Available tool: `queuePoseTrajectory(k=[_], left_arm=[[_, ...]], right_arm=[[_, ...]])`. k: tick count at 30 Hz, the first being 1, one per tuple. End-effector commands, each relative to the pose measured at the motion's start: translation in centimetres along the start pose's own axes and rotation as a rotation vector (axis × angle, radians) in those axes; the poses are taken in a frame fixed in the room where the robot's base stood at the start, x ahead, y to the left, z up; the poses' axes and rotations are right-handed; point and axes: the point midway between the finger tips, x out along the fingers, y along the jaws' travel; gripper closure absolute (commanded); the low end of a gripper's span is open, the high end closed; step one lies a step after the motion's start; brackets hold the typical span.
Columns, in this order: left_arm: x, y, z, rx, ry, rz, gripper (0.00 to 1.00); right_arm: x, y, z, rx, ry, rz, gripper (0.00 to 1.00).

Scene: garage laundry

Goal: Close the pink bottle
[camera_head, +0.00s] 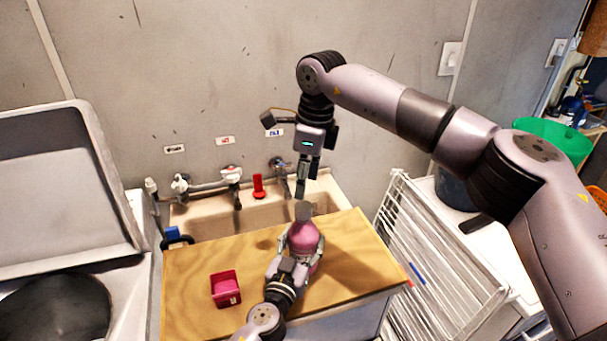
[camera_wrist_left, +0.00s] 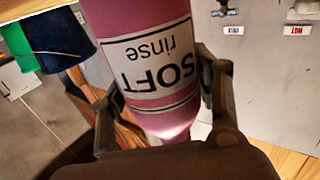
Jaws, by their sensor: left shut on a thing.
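The pink bottle (camera_head: 303,238) stands upright on the wooden board (camera_head: 350,250). In the left wrist view its label (camera_wrist_left: 160,68) reads "SOFT rinse", upside down. My left gripper (camera_head: 301,258) is shut around the bottle's body, and its fingers flank the bottle in the left wrist view. A grey cap-like piece (camera_head: 304,211) shows at the top of the bottle; I cannot tell whether it is seated. My right gripper (camera_head: 303,190) points down just above this piece. Its fingers are seen nearly edge-on, so whether they grip the piece is unclear.
Behind are a sink (camera_head: 265,214) with taps and a red item (camera_head: 258,187). A white wire rack (camera_head: 425,265) stands right of the board. An open-lidded washer (camera_head: 62,185) is at left.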

Motion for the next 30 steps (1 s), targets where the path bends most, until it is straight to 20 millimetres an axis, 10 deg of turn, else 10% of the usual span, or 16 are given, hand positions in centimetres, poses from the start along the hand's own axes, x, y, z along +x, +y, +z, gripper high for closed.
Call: queuePoseTrajectory(k=[21, 30], left_arm=[[0.0, 0.0, 0.0, 0.001, 0.000, 0.000, 1.00], [0.0, 0.0, 0.0, 0.001, 0.000, 0.000, 1.00]], right_arm=[[-0.9, 0.4, 0.2, -1.377, 0.082, 0.089, 0.51], [-1.1, 0.6, 0.2, -1.681, 0.085, 0.129, 0.51]])
